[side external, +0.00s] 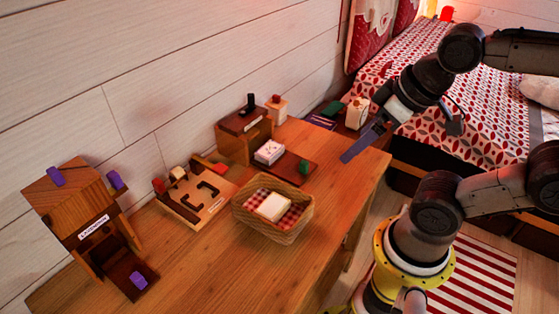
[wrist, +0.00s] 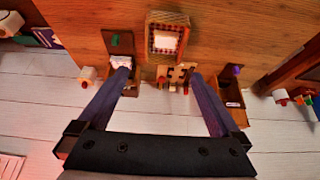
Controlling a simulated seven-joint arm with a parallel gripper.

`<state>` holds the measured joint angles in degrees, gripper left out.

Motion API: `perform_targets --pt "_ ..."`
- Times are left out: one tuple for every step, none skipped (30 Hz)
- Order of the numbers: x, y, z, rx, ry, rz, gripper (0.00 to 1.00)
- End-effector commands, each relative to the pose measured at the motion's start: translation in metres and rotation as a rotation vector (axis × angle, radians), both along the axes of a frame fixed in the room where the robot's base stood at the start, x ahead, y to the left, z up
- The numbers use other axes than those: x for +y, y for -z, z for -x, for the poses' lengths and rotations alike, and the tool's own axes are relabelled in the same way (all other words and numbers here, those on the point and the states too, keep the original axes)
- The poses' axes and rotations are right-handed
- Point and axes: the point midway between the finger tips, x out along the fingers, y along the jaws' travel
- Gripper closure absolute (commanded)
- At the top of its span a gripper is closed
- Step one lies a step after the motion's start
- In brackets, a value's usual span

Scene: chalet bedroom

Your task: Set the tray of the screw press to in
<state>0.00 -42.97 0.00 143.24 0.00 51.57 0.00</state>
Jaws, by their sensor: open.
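A dark wooden unit (side external: 243,136) with a black knob on top stands against the wall; it looks like the screw press. Its flat brown tray (side external: 294,176) sticks out toward the table's front, carrying a white stack (side external: 269,152) and a green knob (side external: 304,167). In the wrist view the tray (wrist: 121,46) shows at upper left, with the left finger overlapping the white stack. My gripper (side external: 347,157) is open and empty, above the table's right end, to the right of the tray and apart from it. It also shows in the wrist view (wrist: 160,77), fingers wide apart.
A wicker basket (side external: 290,222) with a checked cloth stands in front of the tray. A slotted board (side external: 207,196) lies left of it. A labelled wooden box (side external: 75,199) with purple knobs is far left. A book (side external: 321,121) and cream block (side external: 357,112) lie at the back right.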

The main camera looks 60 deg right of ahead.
Motion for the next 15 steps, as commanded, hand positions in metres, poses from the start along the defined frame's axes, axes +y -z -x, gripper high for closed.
perform_targets --pt "0.0 0.0 0.0 0.0 0.0 0.0 0.0" --pt "0.0 0.0 0.0 0.0 0.0 0.0 0.0" --pt "0.0 0.0 0.0 0.0 0.0 0.0 0.0" --pt "0.0 0.0 0.0 0.0 0.0 0.0 0.0" --pt "0.0 0.0 0.0 0.0 0.0 0.0 0.0" --pt "0.0 0.0 0.0 0.0 0.0 0.0 0.0" --pt "0.0 0.0 0.0 0.0 0.0 0.0 0.0" --pt "0.0 0.0 0.0 0.0 0.0 0.0 0.0" --pt "0.0 0.0 0.0 0.0 0.0 0.0 0.0" --pt "0.0 0.0 0.0 0.0 0.0 0.0 0.04" --pt "0.0 0.0 0.0 0.0 0.001 0.0 0.09" --pt "0.0 -0.0001 0.0 0.0 0.007 -0.004 0.16" --pt "0.0 -0.0001 0.0 0.0 0.016 -0.008 0.22" --pt "0.0 -0.0002 -0.0001 -0.001 0.028 -0.015 0.27" --pt "0.0 -0.0003 -0.0004 -0.002 0.052 -0.028 0.34"
